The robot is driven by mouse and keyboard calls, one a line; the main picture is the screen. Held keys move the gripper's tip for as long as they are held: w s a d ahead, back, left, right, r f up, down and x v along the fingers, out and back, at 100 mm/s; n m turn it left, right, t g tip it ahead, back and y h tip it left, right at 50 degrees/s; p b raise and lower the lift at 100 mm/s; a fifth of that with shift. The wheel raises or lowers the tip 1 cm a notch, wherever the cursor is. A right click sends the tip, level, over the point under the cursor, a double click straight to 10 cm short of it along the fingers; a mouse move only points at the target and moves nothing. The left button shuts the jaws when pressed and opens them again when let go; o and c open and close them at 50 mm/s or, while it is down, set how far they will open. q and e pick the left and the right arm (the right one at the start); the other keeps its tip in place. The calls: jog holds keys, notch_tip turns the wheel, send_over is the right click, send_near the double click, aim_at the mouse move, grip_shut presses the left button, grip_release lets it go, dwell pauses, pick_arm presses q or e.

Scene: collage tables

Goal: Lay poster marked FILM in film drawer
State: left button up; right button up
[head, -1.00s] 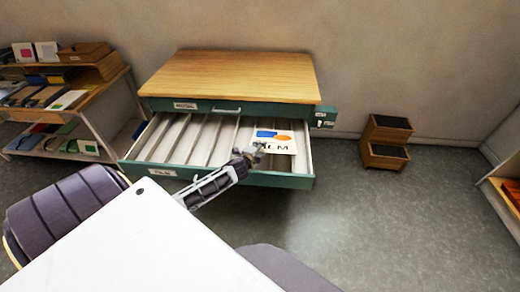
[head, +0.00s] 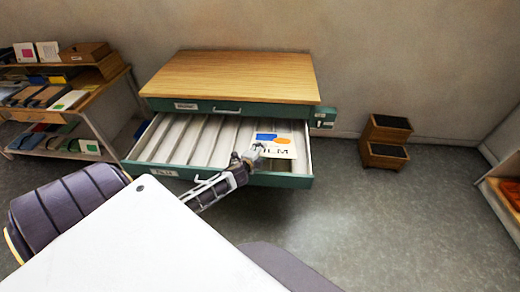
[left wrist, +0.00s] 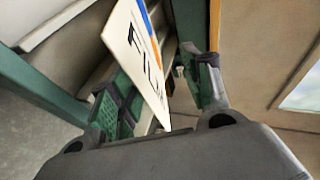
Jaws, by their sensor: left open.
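The poster marked FILM (head: 281,152) is white with blue and orange shapes. It is at the right end of the open drawer (head: 201,139), whose front carries a label. Whether it lies fully flat on the drawer floor is hard to tell. My left gripper (head: 250,157) is at the poster's front left corner, above the drawer front. In the left wrist view the open fingers (left wrist: 157,92) stand on either side of the poster (left wrist: 139,48), with a gap between them and it. My right gripper is not in view.
The cabinet's wooden top (head: 235,77) and a closed upper drawer (head: 228,108) overhang the open drawer's back. A shelf unit (head: 70,98) with bins stands at left. A small stepped box (head: 385,140) stands at right on otherwise clear floor.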

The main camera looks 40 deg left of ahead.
pick_arm(q)
jog(key=shift+s+d+r+p, duration=0.4)
jog(key=shift+s+d, duration=0.05)
jog(key=shift+s, duration=0.3)
jog(key=shift+s+d+r+p, duration=0.4)
jog(key=shift+s+p, duration=0.05)
jog(key=shift+s, duration=0.25)
jog(key=shift+s+d+r+p, duration=0.4)
jog(key=shift+s+d, duration=0.05)
jog(key=shift+s, duration=0.3)
notch_tip(320, 180, up, 6)
jog(key=s+d+p, duration=0.1)
jog(key=s+p, duration=0.1)
jog(key=p, duration=0.1)
jog(key=shift+s+d, duration=0.15)
jog(key=shift+d, duration=0.05)
